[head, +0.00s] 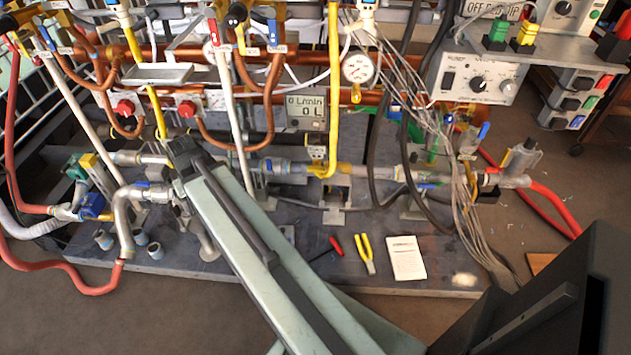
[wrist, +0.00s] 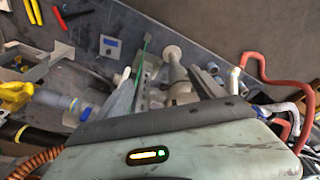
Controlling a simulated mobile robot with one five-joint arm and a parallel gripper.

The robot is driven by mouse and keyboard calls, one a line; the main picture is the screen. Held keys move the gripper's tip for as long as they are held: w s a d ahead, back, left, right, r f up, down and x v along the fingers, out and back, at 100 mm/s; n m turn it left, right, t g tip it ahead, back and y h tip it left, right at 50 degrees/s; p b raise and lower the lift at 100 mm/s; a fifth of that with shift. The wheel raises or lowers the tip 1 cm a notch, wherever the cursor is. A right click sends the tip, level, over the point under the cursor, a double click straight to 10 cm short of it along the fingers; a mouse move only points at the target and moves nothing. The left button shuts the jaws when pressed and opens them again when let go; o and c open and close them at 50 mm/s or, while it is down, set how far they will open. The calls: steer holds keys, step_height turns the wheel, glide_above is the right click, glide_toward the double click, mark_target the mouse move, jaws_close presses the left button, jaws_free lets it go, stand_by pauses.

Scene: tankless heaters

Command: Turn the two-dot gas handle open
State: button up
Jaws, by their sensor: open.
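In the head view my arm hides most of the gripper.
A grey base board (head: 310,262) bears pipes, yellow pliers (head: 366,254), a red-handled tool (head: 336,246) and a white booklet (head: 406,258). Red hoses (head: 75,280) run at the left. Loose grey wires (head: 468,215) hang at the right. Brown floor is clear in front.

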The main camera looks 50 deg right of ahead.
steer(key=s+d+m+h, duration=0.1)
steer(key=s+d+m, duration=0.15)
steer(key=d, duration=0.75)
steer(key=s+d+m+h, duration=0.15)
steer(key=s+d, duration=0.25)
steer(key=d, duration=0.6)
steer(key=m, duration=0.4)
glide_toward(315, 169)
steer(key=shift+h, duration=0.35)
steer(key=b+x, duration=0.3)
steer(key=x, duration=0.1)
steer(key=b+x, duration=0.4)
steer(key=shift+a+f, duration=0.2)
steer(key=shift+r, duration=0.15)
